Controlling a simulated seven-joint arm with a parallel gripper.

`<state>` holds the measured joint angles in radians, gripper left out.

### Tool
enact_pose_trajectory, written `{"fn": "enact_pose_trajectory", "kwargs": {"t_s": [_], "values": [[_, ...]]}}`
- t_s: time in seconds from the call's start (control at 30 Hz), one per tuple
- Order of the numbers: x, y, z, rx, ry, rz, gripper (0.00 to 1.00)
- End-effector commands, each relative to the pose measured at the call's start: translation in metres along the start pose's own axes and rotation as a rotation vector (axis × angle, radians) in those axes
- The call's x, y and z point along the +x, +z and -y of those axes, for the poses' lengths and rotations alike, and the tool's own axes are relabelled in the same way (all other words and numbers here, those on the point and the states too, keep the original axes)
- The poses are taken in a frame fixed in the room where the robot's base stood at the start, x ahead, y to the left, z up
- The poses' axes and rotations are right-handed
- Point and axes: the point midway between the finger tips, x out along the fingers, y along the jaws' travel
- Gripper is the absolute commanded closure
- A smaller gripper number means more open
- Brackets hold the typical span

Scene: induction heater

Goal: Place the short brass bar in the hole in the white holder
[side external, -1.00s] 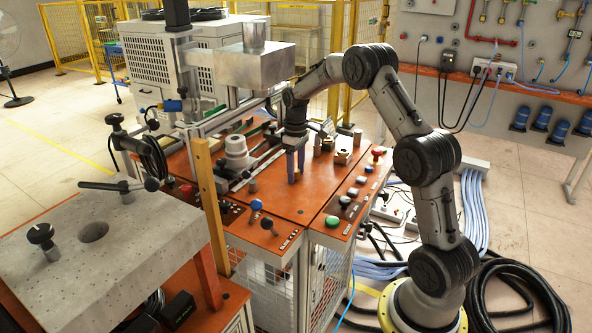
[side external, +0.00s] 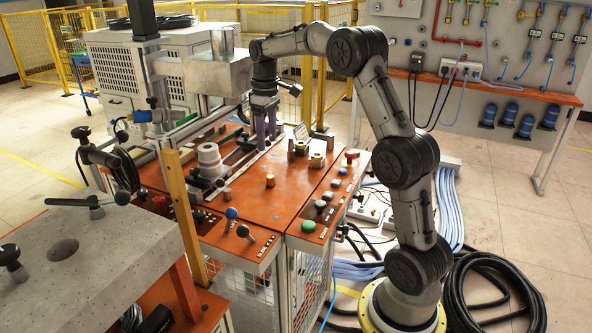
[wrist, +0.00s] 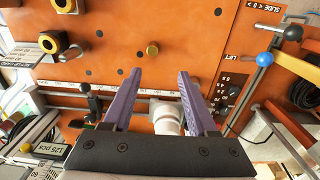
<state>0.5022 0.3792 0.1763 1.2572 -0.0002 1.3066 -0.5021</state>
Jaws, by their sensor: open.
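A short brass bar (side external: 270,181) stands upright on the orange tabletop, right of the white holder. It also shows in the wrist view (wrist: 152,49), beyond my fingertips. The white holder (side external: 208,160) is a stepped round piece at the left of the tabletop. In the wrist view the holder (wrist: 167,116) appears between my purple fingers, partly cut off by the gripper body. Its hole cannot be made out clearly. My gripper (side external: 265,142) points down, behind the brass bar and apart from it. In the wrist view my gripper (wrist: 159,75) is open and empty.
Brass-coloured fittings (side external: 300,146) stand at the tabletop's back right. A button strip (side external: 321,204) runs along the right edge. A metal block (side external: 200,75) overhangs the left. The tabletop around the brass bar is clear.

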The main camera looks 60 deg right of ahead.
Motion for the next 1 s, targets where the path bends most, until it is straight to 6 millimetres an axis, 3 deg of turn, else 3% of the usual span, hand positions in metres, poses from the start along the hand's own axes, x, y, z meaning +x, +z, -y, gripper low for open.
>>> {"fn": "enact_pose_trajectory", "kwargs": {"t_s": [0.2, 0.4, 0.57, 0.7, 0.83, 1.0], "values": [[-0.054, 0.043, 0.082, -0.009, 0.042, -0.112, 0.42], [-0.077, 0.109, 0.152, -0.008, 0.054, -0.231, 0.42], [-0.073, 0.170, 0.194, -0.007, 0.043, -0.330, 0.42], [-0.056, 0.217, 0.217, -0.004, 0.021, -0.404, 0.42], [-0.040, 0.245, 0.228, -0.001, 0.002, -0.450, 0.42], [-0.029, 0.259, 0.233, 0.002, -0.011, -0.473, 0.36]]}}
